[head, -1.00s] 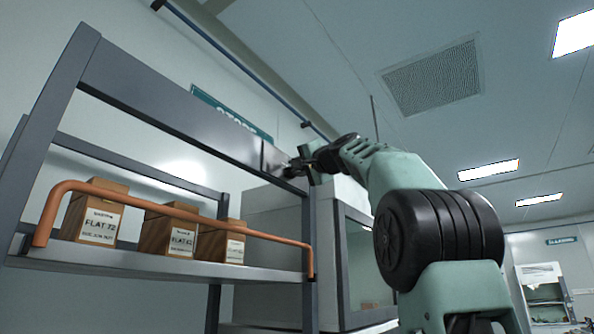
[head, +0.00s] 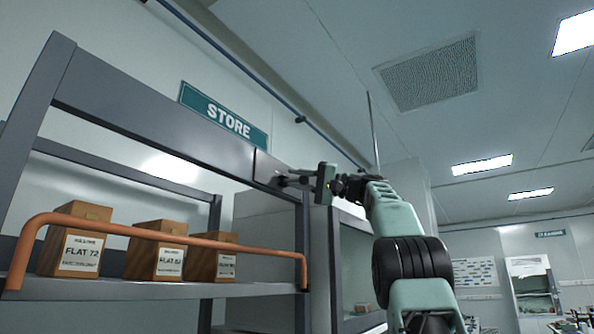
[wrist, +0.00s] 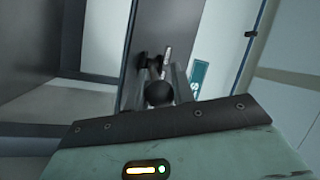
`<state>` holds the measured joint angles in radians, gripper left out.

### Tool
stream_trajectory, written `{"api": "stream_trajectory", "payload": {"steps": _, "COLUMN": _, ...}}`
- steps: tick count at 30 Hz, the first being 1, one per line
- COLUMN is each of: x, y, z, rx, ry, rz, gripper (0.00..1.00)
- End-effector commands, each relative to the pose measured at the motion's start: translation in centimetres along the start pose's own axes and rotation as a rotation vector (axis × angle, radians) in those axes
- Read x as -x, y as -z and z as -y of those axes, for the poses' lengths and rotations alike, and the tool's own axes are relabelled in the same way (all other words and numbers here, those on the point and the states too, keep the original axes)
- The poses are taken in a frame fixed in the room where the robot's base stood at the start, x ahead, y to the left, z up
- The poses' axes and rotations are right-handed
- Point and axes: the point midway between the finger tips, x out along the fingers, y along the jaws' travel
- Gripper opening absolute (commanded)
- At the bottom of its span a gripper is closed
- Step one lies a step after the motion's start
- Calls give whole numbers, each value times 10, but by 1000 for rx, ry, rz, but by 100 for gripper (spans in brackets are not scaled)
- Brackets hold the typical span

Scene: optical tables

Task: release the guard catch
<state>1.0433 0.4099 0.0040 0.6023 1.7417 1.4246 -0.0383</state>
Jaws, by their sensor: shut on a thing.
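My gripper (head: 290,180) is at the upper right corner of the shelf rack, at the right end of its top beam. In the wrist view my gripper (wrist: 168,88) is shut around a dark round knob (wrist: 158,94), taken to be the guard catch. A small metal pin and a black bracket show just beyond the knob, against the grey rack post. In the head view the catch is mostly hidden by the fingers. The orange guard rail (head: 165,235) runs across the front of the shelf, in front of the boxes.
Three wooden boxes stand on the shelf: a left one (head: 75,240), a middle one (head: 157,250) and a right one (head: 212,258). The grey top beam (head: 150,125) spans above them. A grey cabinet (head: 350,260) stands close on the right. A STORE sign (head: 222,115) is behind.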

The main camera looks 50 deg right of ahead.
Motion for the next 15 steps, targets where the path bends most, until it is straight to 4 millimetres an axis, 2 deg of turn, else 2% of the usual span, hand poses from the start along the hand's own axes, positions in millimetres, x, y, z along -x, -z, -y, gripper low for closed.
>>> {"api": "stream_trajectory", "payload": {"steps": 15, "x": -1, "y": 5, "z": -2, "rx": -28, "ry": 68, "rz": 100, "gripper": 2}}
